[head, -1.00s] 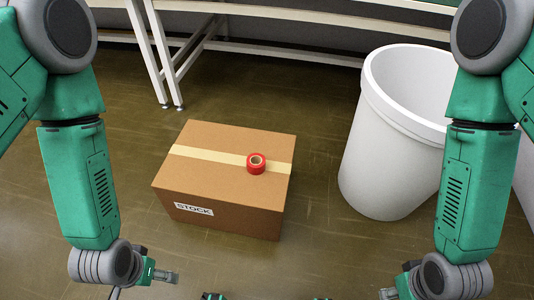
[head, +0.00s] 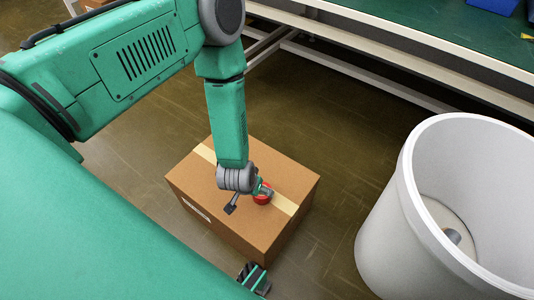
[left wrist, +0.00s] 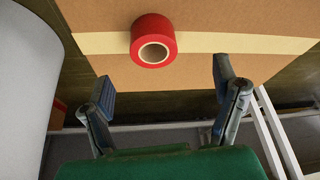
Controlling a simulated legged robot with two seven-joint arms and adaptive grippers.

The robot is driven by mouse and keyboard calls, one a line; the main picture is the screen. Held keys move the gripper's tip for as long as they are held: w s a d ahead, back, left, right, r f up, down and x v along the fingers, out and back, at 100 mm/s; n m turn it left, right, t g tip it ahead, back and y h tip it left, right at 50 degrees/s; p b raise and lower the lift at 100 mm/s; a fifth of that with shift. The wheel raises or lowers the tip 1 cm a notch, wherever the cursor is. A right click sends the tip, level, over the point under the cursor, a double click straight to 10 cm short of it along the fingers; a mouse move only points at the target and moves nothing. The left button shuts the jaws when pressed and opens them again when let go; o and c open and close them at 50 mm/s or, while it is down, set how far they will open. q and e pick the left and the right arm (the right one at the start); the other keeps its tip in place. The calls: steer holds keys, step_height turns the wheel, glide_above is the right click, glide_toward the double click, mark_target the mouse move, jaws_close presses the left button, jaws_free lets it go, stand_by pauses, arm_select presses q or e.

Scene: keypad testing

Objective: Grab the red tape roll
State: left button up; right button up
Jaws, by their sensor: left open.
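The red tape roll (head: 262,199) sits on top of a brown cardboard box (head: 290,178), on its pale tape strip. My left gripper (head: 266,190) is above the roll in the head view and partly covers it. In the left wrist view the roll (left wrist: 153,41) shows its pale core. It lies beyond the fingertips and between their lines, nearer the left finger. My left gripper (left wrist: 162,82) is open and empty there, with its two fingers apart and clear of the roll.
A large white bin (head: 400,225) stands to the right of the box, with a grey cylinder (head: 453,236) inside. A green-topped table (head: 440,25) with a blue container (head: 495,4) is behind. Bare floor (head: 345,150) lies between box and table.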

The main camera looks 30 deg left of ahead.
mark_target(260, 200)
arm_select(q)
steer(key=b+x, duration=0.1)
steer(key=x, duration=0.2)
steer(key=shift+w+d+f, duration=0.1)
steer(key=shift+f, duration=0.25)
steer(key=shift+w+f, duration=0.15)
steer(key=shift+f, duration=0.15)
steer(key=shift+w+d+f+b, duration=0.2)
steer(key=shift+d+f+b, duration=0.1)
steer(key=shift+b, duration=0.15)
steer(key=b+x, duration=0.2)
steer(key=x, duration=0.2)
steer(key=shift+w+f+b, duration=0.15)
steer(key=shift+f+b, duration=0.15)
steer(key=shift+b, duration=0.1)
steer(key=shift+a, duration=0.1)
steer(key=c, duration=1.3)
